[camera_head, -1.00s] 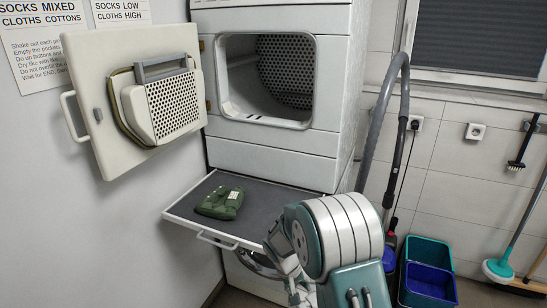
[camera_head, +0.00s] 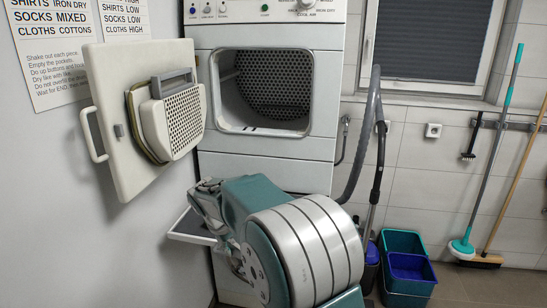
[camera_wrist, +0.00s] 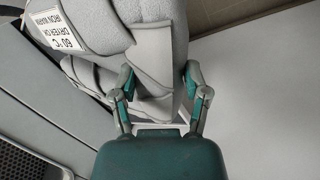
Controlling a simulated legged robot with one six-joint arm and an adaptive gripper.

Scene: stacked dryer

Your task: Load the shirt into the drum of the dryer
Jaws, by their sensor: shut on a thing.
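A grey folded cloth (camera_wrist: 100,28) with a white care label, which I take for the shirt, fills the upper middle of the wrist view. My gripper (camera_wrist: 159,80) is shut on it, with one finger on each side of a fold. In the head view a green folded garment lay on the pull-out shelf earlier; my arm now covers most of that shelf, and I cannot make out any garment there. The dryer (camera_head: 265,165) has its drum (camera_head: 275,85) open at the front, above and to the right of my gripper end, and the drum looks empty.
The dryer door (camera_head: 145,120) stands swung open at the left, beside the wall. The shelf's edge (camera_head: 186,228) shows below my arm. A vacuum hose (camera_head: 372,140) and buckets (camera_head: 405,270) stand right of the dryer.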

